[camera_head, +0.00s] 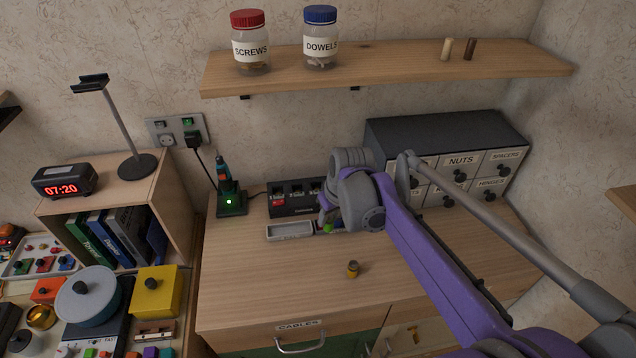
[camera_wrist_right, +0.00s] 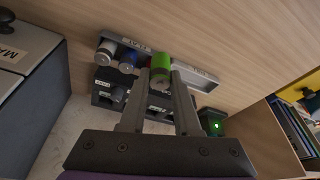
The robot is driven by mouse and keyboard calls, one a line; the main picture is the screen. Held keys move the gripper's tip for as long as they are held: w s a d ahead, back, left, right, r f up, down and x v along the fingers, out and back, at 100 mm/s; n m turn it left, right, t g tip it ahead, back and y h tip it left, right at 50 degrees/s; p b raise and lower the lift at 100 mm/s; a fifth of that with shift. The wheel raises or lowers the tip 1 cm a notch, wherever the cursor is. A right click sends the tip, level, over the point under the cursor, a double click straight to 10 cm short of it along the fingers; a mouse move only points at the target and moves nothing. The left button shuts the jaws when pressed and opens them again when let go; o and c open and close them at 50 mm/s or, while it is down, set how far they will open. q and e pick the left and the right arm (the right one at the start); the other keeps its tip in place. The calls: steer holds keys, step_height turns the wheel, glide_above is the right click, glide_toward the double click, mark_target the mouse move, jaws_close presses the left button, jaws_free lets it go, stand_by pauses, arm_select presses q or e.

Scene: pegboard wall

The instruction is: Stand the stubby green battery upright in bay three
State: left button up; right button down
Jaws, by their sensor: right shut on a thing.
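The stubby green battery (camera_wrist_right: 161,66) is between the fingertips of my right gripper (camera_wrist_right: 160,76). In the head view the green battery (camera_head: 328,227) shows just below my right gripper (camera_head: 329,216), which is mostly hidden behind its wrist. The battery overlaps the labelled tray in the wrist view; I cannot tell whether it touches it. The dark charger (camera_head: 292,197) with several numbered bays stands behind the tray; my arm covers its right end. In the wrist view the charger (camera_wrist_right: 104,91) is partly hidden by my fingers. My left gripper is not in view.
The shallow tray (camera_head: 290,231) has an empty section and another holding a blue battery (camera_wrist_right: 128,62) and a grey one (camera_wrist_right: 107,51). Drawers (camera_head: 447,165) stand right; a green-lit tool stand (camera_head: 231,201) left. The front desk is clear.

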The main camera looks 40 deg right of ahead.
steer(key=shift+r+m, duration=0.1)
steer(key=shift+m, duration=0.3)
steer(key=w+d, duration=0.2)
steer(key=w, duration=0.3)
steer(key=w+d+p, duration=0.1)
steer(key=w+d, duration=0.2)
steer(key=w, duration=0.2)
steer(key=w+d, duration=0.3)
steer(key=w, duration=0.2)
steer(key=shift+w+d+p, duration=0.25)
steer(key=shift+w+p, duration=0.05)
steer(key=shift+p, duration=0.05)
steer(key=shift+f, duration=1.75)
